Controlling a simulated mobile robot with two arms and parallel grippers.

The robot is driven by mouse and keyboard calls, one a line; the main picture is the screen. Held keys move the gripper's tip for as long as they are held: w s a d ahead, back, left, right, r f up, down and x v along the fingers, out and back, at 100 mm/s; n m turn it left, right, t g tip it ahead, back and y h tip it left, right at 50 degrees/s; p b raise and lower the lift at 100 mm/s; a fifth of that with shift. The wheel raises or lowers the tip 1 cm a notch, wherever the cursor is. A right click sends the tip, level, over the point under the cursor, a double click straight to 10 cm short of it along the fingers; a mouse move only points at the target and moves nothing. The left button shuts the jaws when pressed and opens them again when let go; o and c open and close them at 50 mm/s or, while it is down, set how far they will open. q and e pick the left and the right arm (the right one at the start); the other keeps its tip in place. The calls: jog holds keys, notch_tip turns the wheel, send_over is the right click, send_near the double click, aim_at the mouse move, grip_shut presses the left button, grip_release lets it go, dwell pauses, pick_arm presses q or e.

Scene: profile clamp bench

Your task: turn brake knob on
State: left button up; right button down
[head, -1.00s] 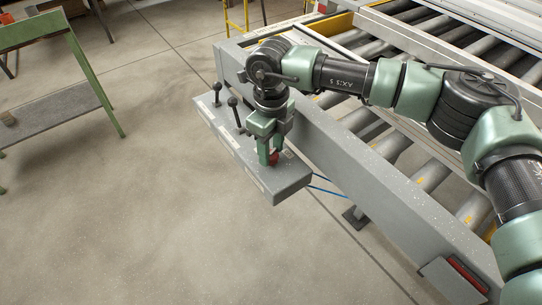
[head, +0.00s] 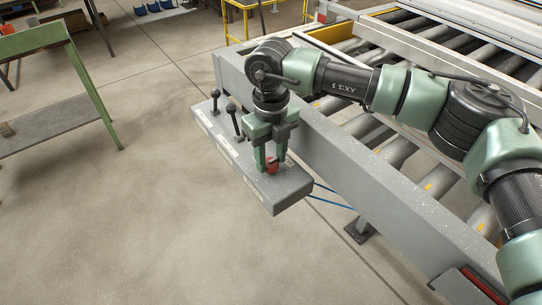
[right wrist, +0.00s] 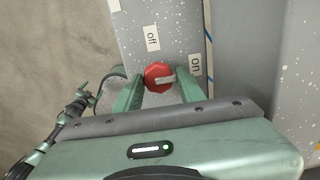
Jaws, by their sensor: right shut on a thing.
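The red brake knob (head: 271,167) sits on top of the grey control box (head: 290,187). In the right wrist view the knob (right wrist: 153,71) carries a pale pointer bar directed to the right, towards the "on" label (right wrist: 195,65). The "off" label (right wrist: 153,39) lies above the knob in that view. My right gripper (head: 271,161) points down at the box and is shut on the knob, with one green finger on each side. The fingers (right wrist: 160,90) partly frame it in the wrist view. My left gripper is not in view.
Two black-knobbed levers (head: 231,110) stand on the same box, left of my right gripper. The roller conveyor frame (head: 370,185) runs behind the box. A green-framed stand (head: 50,105) is at the far left. The floor between is clear.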

aim_at(271, 160)
jog(key=shift+w+r, duration=0.1)
jog(key=c, duration=0.9)
grip_release()
jog(key=shift+o, duration=0.2)
notch_tip(271, 160, up, 8)
jog(key=shift+f+b, duration=0.1)
jog(key=shift+b, duration=0.55)
